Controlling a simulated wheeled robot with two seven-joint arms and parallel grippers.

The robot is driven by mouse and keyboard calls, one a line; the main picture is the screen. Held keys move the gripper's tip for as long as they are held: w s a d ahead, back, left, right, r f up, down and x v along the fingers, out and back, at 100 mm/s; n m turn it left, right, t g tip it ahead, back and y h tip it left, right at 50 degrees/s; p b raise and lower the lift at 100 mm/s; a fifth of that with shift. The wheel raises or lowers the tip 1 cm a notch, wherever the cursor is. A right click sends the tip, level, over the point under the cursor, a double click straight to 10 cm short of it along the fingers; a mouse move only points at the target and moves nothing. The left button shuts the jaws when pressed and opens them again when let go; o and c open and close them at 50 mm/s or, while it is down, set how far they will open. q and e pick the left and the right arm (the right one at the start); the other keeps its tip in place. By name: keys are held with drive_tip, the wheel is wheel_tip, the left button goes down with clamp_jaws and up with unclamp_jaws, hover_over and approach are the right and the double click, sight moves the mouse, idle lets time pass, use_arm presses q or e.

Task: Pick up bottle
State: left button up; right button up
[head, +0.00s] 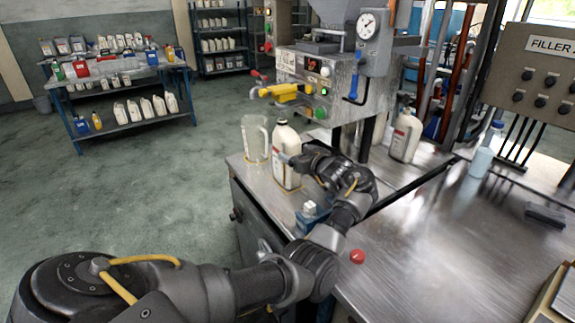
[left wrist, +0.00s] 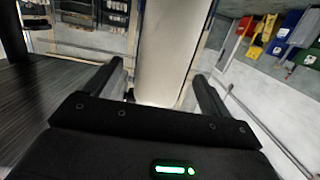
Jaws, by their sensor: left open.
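A cream-white bottle (head: 287,142) with a red and white label stands upright on the metal bench, beside a clear jug. My left gripper (head: 287,160) is at the bottle's right side, and its fingertips reach the bottle's body. In the left wrist view the bottle (left wrist: 165,50) fills the middle, and the open fingers of my left gripper (left wrist: 160,85) stand on either side of it with gaps. Whether a finger touches it cannot be told. My right gripper is not in view.
The clear jug (head: 254,139) stands just left of the bottle. A small blue container (head: 309,211) and a red cap (head: 357,256) are on the bench nearby. Another white bottle (head: 405,137) stands behind. The filling machine (head: 330,85) rises over the bench.

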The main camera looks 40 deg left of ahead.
use_arm(q)
drive_tip(key=x, duration=0.3)
drive_tip(key=shift+a, duration=0.35)
drive_tip(key=shift+f, duration=0.1)
clamp_jaws()
idle(0.4)
